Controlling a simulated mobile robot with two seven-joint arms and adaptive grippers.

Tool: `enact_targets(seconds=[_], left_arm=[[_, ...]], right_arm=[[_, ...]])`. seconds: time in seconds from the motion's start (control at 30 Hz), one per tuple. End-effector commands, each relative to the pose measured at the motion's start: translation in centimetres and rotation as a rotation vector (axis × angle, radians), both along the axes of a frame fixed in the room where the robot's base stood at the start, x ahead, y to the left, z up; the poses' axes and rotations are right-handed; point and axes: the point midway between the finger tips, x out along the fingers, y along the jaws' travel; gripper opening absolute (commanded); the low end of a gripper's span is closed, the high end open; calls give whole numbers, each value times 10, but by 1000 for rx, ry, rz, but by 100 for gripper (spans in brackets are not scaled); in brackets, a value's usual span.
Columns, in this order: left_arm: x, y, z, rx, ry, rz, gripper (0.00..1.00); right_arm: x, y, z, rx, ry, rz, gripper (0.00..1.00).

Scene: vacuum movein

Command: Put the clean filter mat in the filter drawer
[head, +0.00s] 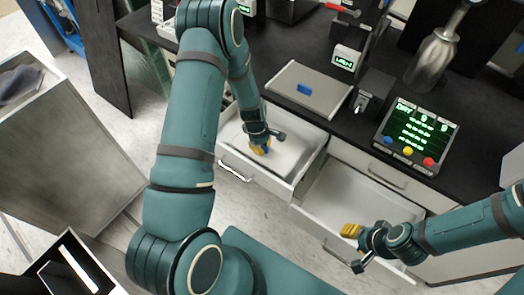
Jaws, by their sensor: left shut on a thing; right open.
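My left gripper (262,148) reaches down into the open left drawer (230,160). Its yellow fingertips are shut on a small blue piece, which looks like a tab; the fingers hide most of it. A pale flat surface (288,152) lies around the fingertips in this drawer; I cannot tell whether it is a mat or the drawer floor. A grey flat panel with a blue tab (285,83) lies on the black counter. My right gripper (350,231) is open over the open right drawer (325,190), which looks empty.
The black counter (345,128) carries a display with coloured buttons (416,136), a metal flask (432,62) and a dark device with a tap (370,97). A grey cabinet (70,140) stands at the left. The floor in front of the drawers is clear.

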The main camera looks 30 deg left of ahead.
Motion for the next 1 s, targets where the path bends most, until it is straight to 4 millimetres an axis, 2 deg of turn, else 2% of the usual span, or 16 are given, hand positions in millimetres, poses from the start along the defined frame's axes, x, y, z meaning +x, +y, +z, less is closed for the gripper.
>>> enact_targets(seconds=[0.03, 0.13, 0.5, 0.6, 1.0], left_arm=[[-1, 0, -10, 0, 3, 1, 0], [-1, 0, -22, 0, 2, 1, 0], [0, 0, -26, 0, 1, 0, 0], [0, 0, -25, 0, 1, 0, 34], [0, 0, -19, 1, 0, 0, 34]], right_arm=[[0, 0, -3, 0, -1, 0, 47], [1, 0, -6, 0, -3, -1, 47], [1, 0, -8, -1, -4, 0, 47], [2, 0, -7, -1, -4, 0, 47], [1, 0, -4, 0, -3, -1, 47]])
